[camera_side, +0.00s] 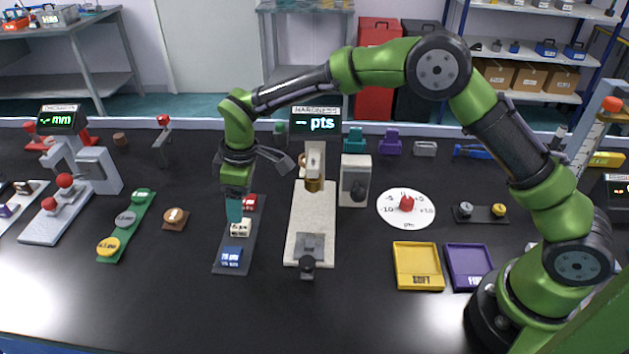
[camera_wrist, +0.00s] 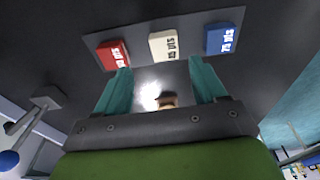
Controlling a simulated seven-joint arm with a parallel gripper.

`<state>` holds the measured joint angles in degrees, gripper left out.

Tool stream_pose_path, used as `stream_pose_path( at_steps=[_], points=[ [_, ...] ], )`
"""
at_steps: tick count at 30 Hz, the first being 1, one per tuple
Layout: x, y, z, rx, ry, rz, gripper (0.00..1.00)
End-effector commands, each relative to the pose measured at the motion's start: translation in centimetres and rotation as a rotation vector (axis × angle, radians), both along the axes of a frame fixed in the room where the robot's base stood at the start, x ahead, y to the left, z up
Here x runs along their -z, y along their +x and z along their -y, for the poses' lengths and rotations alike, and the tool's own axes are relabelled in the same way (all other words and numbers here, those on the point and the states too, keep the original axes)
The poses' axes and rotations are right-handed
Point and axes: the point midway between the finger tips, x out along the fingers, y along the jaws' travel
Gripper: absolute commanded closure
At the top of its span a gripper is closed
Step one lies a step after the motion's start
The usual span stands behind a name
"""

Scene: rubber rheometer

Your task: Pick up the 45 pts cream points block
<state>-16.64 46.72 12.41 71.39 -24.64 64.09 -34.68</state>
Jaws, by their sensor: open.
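The cream points block (camera_side: 240,228) sits on a dark grey tray (camera_side: 231,267) between a red block (camera_side: 250,202) and a blue block (camera_side: 229,257). In the wrist view the cream block (camera_wrist: 163,46) lies in the middle of the row, between the red block (camera_wrist: 113,54) and the blue block (camera_wrist: 222,39). My gripper (camera_side: 235,218) has teal fingers and points down close to the cream block. In the wrist view my gripper (camera_wrist: 162,80) is open and empty, and the cream block shows beyond the gap between the fingertips.
The hardness tester (camera_side: 312,215) stands just right of the tray. A small brown holder (camera_side: 175,219) and a green strip of round weights (camera_side: 126,222) lie to the left. Yellow (camera_side: 418,265) and purple (camera_side: 468,266) trays lie at right. The front table area is clear.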

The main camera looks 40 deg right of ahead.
Motion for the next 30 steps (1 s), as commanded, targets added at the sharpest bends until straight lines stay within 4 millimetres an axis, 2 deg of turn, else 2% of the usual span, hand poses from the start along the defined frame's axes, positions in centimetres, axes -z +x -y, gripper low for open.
stream_pose_path(
  at_steps=[5, 12, 16, 22, 30],
  points=[
    [1.3, -0.2, -0.2, 0.0, 0.0, -0.001, 0.3],
    [4.8, -0.4, -0.7, 0.001, 0.0, -0.002, 0.3],
    [5.5, -0.2, -0.8, 0.002, 0.001, 0.0, 0.3],
    [5.5, -0.2, -0.8, 0.002, 0.001, 0.002, 0.3],
    [5.5, -0.2, -0.8, 0.001, 0.0, 0.001, 0.7]
  ],
)
